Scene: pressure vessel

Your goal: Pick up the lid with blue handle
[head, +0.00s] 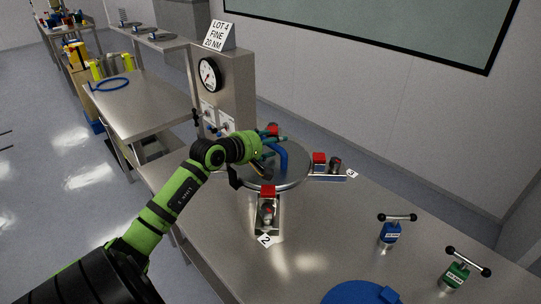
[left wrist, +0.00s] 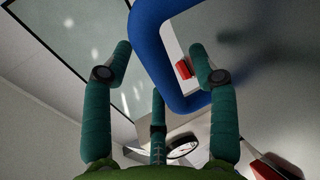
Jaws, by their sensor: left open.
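The round steel lid (head: 292,178) with an upright blue handle (head: 284,160) sits on top of the vessel on the steel table. My left gripper (head: 270,146) is at the handle, coming in from the left. In the left wrist view the blue handle (left wrist: 147,50) fills the upper middle, and one bar of it passes between the open fingers of my left gripper (left wrist: 160,52). The right-hand finger overlaps the handle's lower bar. I cannot tell whether any finger touches it. My right gripper is not in view.
Clamps with red blocks (head: 319,160) stand beside the lid at marker 3 and in front of it at marker 2 (head: 265,240). A gauge panel (head: 209,75) stands behind. A blue tool (head: 390,232), a green tool (head: 458,273) and a blue disc (head: 352,293) are at the front right.

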